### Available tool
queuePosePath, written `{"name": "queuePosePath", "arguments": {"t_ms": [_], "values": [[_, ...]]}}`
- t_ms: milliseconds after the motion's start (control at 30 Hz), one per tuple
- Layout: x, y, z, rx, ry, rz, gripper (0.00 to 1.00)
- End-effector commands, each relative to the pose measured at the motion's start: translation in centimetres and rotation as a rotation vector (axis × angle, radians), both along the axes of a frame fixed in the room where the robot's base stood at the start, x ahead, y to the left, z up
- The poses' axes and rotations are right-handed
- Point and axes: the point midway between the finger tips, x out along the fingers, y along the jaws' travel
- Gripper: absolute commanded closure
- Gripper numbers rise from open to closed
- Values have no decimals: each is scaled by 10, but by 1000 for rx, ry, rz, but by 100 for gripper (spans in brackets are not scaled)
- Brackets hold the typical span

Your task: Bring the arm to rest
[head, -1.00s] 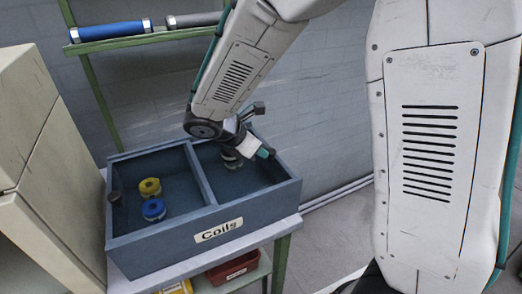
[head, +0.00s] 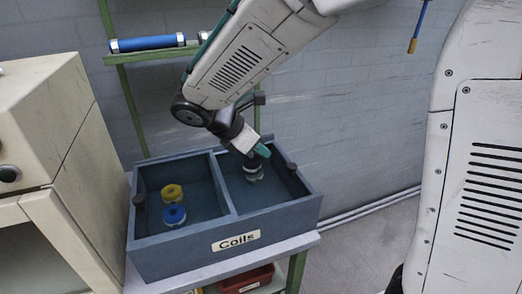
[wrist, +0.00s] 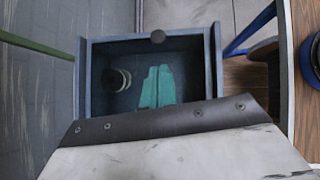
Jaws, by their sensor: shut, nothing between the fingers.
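My gripper (head: 262,151) is at the end of the arm, pointing down above the right compartment of the blue-grey box labelled Coils (head: 236,241). In the wrist view its two teal fingers (wrist: 158,87) lie side by side, shut with nothing between them. A pale and dark coil (head: 253,171) stands in the right compartment below the gripper. In the wrist view this coil (wrist: 117,80) shows to the left of the fingers, apart from them. A yellow coil (head: 173,193) and a blue coil (head: 174,215) stand in the left compartment.
The box stands on a table (head: 300,243) with a red bin (head: 247,279) below. A beige cabinet (head: 92,170) is close on the left. A green rack (head: 150,55) with a blue roller (head: 148,43) is behind. Floor to the right of the table is open.

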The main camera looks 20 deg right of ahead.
Motion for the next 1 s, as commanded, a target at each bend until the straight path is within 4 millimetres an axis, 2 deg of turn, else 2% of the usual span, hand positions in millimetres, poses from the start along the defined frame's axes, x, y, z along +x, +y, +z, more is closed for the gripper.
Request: {"name": "queuePosePath", "arguments": {"t_ms": [233,333,467,800,1000], "values": [[-1,2,2,11,-36,-47,100],[-16,4,-9,50,-67,-166,100],[-56,-7,-8,151,-149,-430,100],[-153,-48,20,403,-347,-1107,100],[-206,-64,34,566,-452,-1467,100]]}}
